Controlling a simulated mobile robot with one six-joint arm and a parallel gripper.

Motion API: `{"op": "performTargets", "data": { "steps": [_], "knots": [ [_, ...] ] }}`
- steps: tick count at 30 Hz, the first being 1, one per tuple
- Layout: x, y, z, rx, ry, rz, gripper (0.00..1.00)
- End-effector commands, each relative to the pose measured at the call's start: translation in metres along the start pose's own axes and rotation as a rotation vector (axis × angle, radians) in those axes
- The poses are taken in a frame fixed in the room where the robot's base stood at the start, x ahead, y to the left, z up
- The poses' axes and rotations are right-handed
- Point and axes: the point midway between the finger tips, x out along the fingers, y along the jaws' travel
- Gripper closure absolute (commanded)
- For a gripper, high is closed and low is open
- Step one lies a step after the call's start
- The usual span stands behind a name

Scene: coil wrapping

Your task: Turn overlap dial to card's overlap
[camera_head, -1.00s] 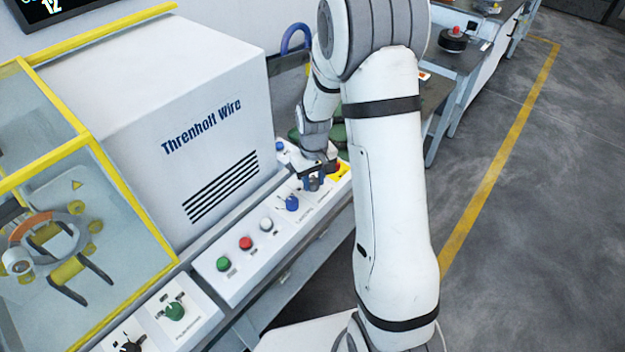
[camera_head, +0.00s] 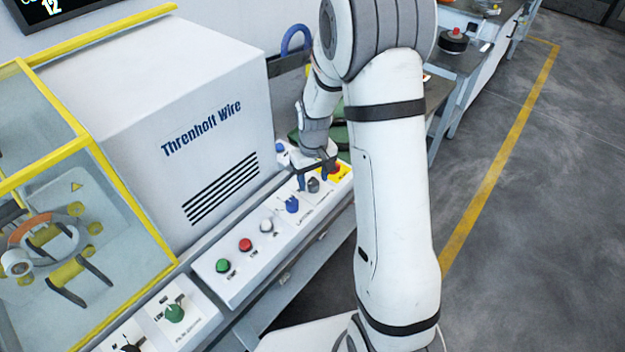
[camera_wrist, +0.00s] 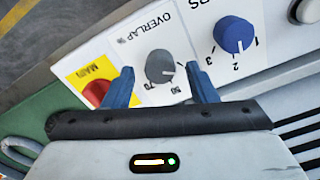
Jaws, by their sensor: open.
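The grey overlap dial (camera_wrist: 160,67) is on the white panel in the wrist view, beside its "OVERLAP %" print. Its light mark points towards the lower right, roughly at the "50" side; the exact reading is too small to tell. My gripper (camera_wrist: 159,69) is open, with one blue finger on each side of the dial; I cannot tell whether they touch it. In the head view the grey dial (camera_head: 313,185) shows just below my gripper (camera_head: 313,176). I cannot make out the card in either view.
A blue dial (camera_wrist: 234,34) numbered 1 to 3 is next to the overlap dial. A red main switch (camera_wrist: 97,91) on yellow is on the other side. Green (camera_head: 222,265), red (camera_head: 245,244) and white (camera_head: 266,225) buttons line the panel, below the machine housing (camera_head: 190,110).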

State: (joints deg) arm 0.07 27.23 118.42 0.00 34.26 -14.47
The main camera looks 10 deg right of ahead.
Motion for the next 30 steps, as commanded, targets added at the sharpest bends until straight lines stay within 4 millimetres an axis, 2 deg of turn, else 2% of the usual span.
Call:
{"op": "performTargets", "data": {
  "steps": [6,12,30],
  "knots": [
    [-0.039,0.0,-0.001,0.0,0.006,0.002,0.48],
    [-0.062,0.0,0.0,0.0,0.003,0.001,0.48],
    [-0.068,-0.001,0.002,0.002,0.004,0.001,0.48]
  ]
}}
